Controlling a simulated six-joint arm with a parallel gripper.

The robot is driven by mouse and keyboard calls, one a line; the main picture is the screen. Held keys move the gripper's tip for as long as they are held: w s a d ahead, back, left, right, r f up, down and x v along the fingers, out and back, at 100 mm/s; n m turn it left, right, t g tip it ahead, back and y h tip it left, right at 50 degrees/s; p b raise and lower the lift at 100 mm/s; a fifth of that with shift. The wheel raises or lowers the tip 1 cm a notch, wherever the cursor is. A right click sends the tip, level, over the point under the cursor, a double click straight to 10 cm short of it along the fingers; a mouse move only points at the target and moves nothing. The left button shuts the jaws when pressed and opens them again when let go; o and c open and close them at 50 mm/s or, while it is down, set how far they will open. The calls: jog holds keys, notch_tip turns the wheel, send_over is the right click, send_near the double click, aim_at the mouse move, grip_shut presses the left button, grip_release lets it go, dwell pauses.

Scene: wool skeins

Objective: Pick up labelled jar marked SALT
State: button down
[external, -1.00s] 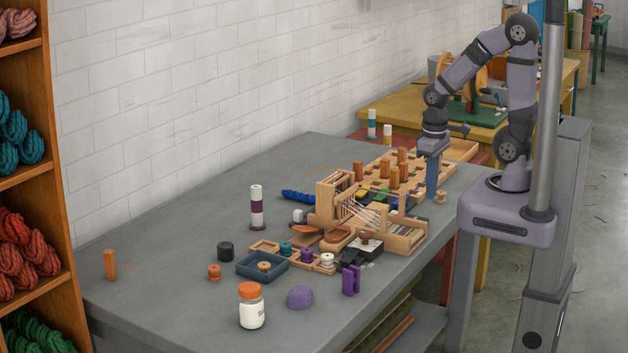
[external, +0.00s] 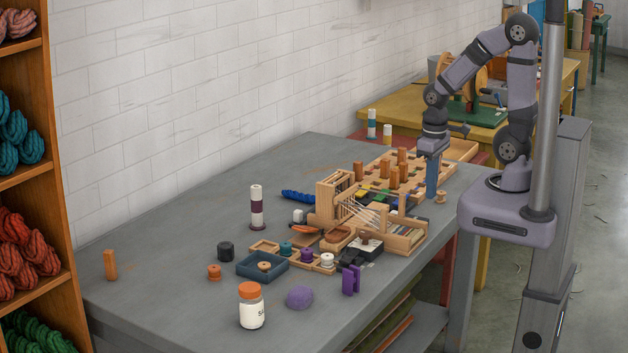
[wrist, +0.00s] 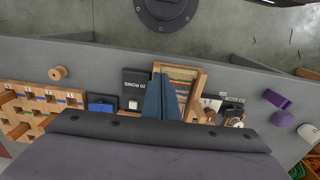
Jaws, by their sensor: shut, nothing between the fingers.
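The jar (external: 251,309) stands upright near the table's front left edge in the external view. It has a clear body, an orange lid and a white label; only the start of the label's lettering shows, an S. My gripper (external: 432,194) is far from it, at the right end of the table, pointing down with blue fingers. In the wrist view the fingers of my gripper (wrist: 163,96) are together with nothing between them. A whitish thing (wrist: 308,132) at the right edge there may be the jar; I cannot tell.
A wooden loom (external: 345,205) and pegged board (external: 385,175) crowd the space near my gripper. The table's left part is mostly clear.

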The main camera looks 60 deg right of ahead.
dwell(0.4)
jog(key=c, duration=0.8)
grip_release()
jog(key=shift+c, duration=0.2)
jog(key=shift+r, duration=0.1)
